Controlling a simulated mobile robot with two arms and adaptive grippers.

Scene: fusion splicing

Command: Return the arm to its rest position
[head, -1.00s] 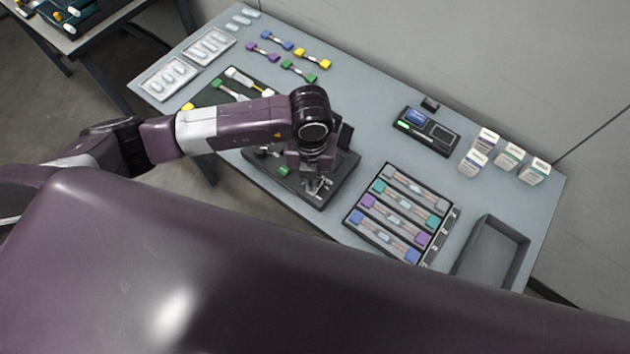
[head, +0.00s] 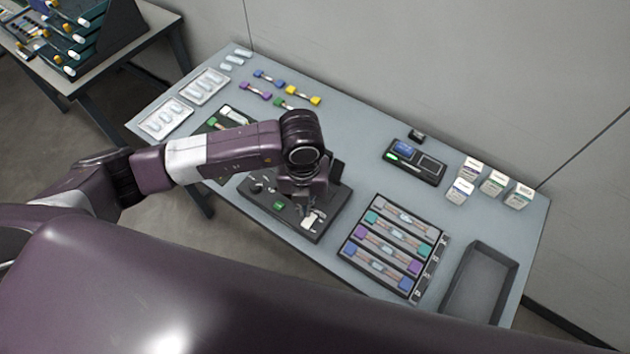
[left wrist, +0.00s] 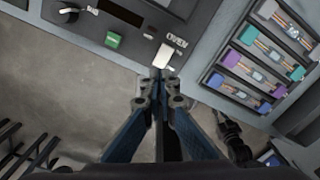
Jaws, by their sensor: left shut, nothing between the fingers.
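My left arm reaches in from the left in the head view. Its gripper (head: 312,212) points down over the front right part of the dark splicer (head: 270,210). In the left wrist view the left gripper (left wrist: 160,78) is shut, with nothing between its fingers. Its tips appear close to the white tab beside the OVEN label on the splicer (left wrist: 205,18); I cannot tell whether they touch it. The wrist and gripper hide part of the splicer in the head view. My right gripper does not show.
A tray of fibre pieces (head: 347,250) and an empty grey bin (head: 507,262) stand to the right. A handheld meter (head: 428,172) and small white boxes (head: 493,183) stand behind. Coloured connectors (head: 302,95) and white trays (head: 147,122) lie at the back left.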

